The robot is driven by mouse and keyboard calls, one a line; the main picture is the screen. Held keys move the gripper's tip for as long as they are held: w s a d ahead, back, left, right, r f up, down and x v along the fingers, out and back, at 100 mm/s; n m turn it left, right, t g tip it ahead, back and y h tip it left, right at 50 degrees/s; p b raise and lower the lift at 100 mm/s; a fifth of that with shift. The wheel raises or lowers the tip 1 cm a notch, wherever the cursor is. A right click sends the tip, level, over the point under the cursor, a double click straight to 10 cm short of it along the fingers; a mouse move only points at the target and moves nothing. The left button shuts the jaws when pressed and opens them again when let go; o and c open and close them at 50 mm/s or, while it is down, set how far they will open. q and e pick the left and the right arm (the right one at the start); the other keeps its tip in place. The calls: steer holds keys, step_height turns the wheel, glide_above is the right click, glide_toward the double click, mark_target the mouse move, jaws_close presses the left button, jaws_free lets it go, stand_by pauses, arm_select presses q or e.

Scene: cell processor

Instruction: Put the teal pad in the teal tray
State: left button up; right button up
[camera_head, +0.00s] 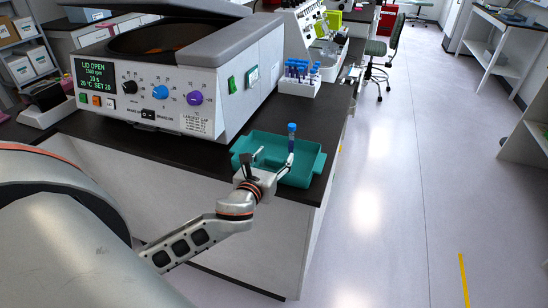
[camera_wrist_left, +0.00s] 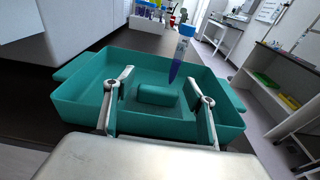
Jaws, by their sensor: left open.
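The teal tray (camera_head: 314,168) rests on the dark bench top near its corner, and it also shows in the left wrist view (camera_wrist_left: 80,104). The teal pad (camera_wrist_left: 157,96), a small rounded block, appears to lie on the tray floor; I cannot pick it out in the head view. My left gripper (camera_head: 274,156) is open over the near side of the tray. In the left wrist view its two fingers (camera_wrist_left: 160,77) stand apart, one on each side of the pad, with nothing visibly held. My right gripper is not in view.
A blue-capped tube (camera_head: 291,138) stands at the tray, beside my finger in the picture; I cannot tell what supports it. A rack of blue-capped tubes (camera_head: 299,80) stands behind. A large centrifuge (camera_head: 180,70) with its lid open stands to the left. The floor at right is clear.

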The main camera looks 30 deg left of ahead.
arm_select(q)
steer(key=shift+s+f, duration=0.1)
steer(key=shift+f, duration=0.2)
steer(key=shift+r, duration=0.15)
steer(key=r+v, duration=0.1)
steer(key=v, duration=1)
steer(key=s+d+f+n+g+h, duration=0.1)
steer(key=s+d+f+n, duration=0.3)
steer(key=f+n, duration=0.5)
steer(key=s+d+f+n+g+h, duration=0.2)
steer(key=s+d+f+n+h, duration=0.1)
steer(key=f+n, duration=0.7)
steer(key=s+d+f+n+g+h, duration=0.1)
steer(key=s+d+f+n, duration=0.4)
steer(key=f+n, duration=0.5)
steer(key=shift+s+d+f+g+h, duration=0.3)
steer(key=shift+s+d+g+h, duration=0.1)
steer(key=shift+s+g, duration=0.3)
